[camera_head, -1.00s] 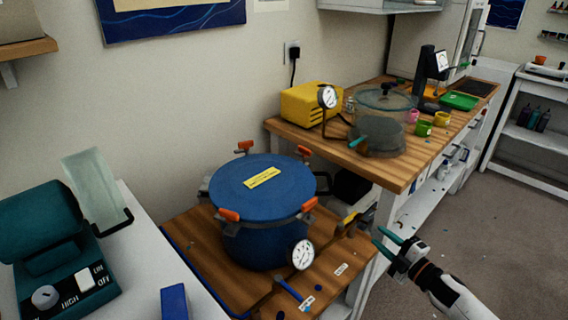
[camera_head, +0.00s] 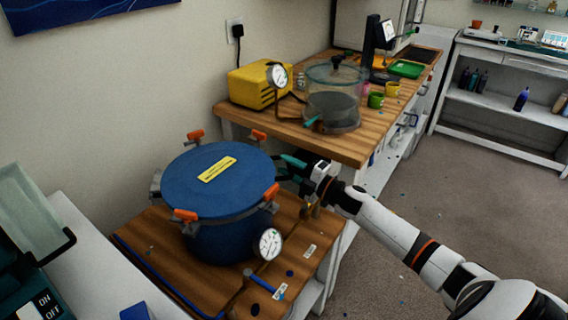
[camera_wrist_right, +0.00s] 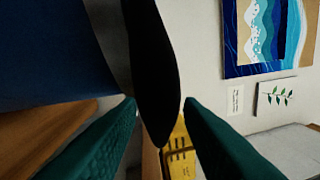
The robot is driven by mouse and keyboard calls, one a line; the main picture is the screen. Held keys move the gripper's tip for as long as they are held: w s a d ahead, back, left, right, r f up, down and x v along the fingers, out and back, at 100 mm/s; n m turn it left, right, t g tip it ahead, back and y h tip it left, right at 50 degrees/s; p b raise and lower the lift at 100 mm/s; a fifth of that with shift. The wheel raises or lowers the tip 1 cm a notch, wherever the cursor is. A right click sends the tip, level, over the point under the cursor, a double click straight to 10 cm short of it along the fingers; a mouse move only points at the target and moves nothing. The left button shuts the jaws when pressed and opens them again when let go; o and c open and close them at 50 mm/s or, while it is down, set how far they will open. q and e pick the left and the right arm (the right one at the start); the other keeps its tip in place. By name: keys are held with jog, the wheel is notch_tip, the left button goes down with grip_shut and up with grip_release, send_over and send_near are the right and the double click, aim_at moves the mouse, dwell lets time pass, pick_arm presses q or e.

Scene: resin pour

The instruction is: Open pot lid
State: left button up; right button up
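The blue pot (camera_head: 222,243) stands on a low wooden bench, its flat blue lid (camera_head: 200,190) on top with a yellow label. Orange-ended clamps (camera_head: 185,215) sit around the lid rim, and a round gauge (camera_head: 268,244) is on the front. My right gripper (camera_head: 284,169) is at the right side of the pot, near the rim. In the right wrist view its green fingers (camera_wrist_right: 161,101) are apart, with a dark narrow part (camera_wrist_right: 152,70) between or behind them. I cannot tell whether they touch it. The pot's blue side (camera_wrist_right: 45,60) is beside them. My left gripper is out of view.
The wooden worktable (camera_head: 350,148) behind holds a yellow box (camera_head: 258,84), a clear vessel (camera_head: 335,90) and small cups. A blue-handled tool (camera_head: 262,284) lies on the bench (camera_head: 165,255) in front of the pot.

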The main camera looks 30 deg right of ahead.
jog(key=shift+x, duration=0.85)
